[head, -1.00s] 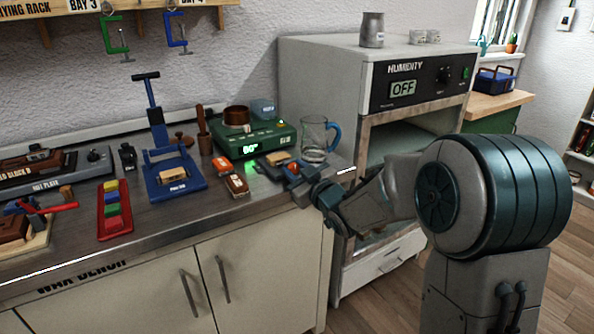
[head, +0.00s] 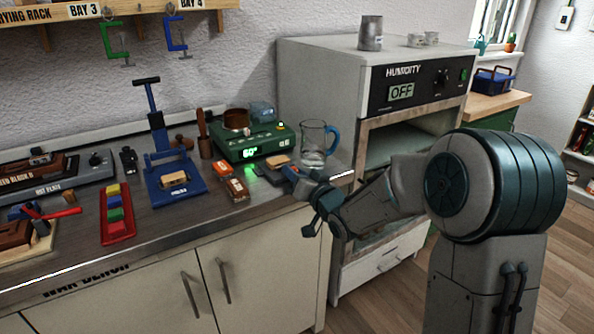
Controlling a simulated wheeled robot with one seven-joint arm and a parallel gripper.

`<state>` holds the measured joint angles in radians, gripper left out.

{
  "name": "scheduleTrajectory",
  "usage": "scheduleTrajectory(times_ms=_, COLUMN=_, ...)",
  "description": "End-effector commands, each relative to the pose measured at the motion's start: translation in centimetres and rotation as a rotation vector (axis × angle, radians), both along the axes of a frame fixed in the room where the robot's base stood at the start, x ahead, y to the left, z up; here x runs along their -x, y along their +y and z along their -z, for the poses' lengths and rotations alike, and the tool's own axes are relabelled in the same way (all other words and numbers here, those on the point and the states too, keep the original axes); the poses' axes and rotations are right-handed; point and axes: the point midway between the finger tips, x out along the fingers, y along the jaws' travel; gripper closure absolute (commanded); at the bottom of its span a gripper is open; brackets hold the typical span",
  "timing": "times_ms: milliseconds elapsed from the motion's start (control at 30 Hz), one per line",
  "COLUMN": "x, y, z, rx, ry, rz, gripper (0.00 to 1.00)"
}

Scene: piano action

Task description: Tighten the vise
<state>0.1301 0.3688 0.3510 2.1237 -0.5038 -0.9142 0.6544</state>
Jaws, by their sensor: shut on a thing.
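My gripper (head: 312,198) is at the bench's front edge, against the near side of the vise, and shut on a part there. That part, seemingly the handle, is hidden by the fingers. My arm reaches in from the right.
A glass mug (head: 317,145) with a blue handle stands just behind the vise. A green scale (head: 256,140) and small orange-and-white boxes (head: 235,187) are to the left. A humidity cabinet (head: 330,90) rises behind my arm.

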Motion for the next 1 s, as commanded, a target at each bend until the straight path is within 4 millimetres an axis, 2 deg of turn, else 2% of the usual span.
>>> scheduleTrajectory(times_ms=500, x=-0.22, y=-0.40, z=-0.05, rx=-0.352, ry=0.236, rz=0.007, gripper=0.95)
scheduleTrajectory(times_ms=1000, x=-0.23, y=-0.39, z=0.14, rx=-0.472, ry=0.317, rz=0.006, gripper=0.95)
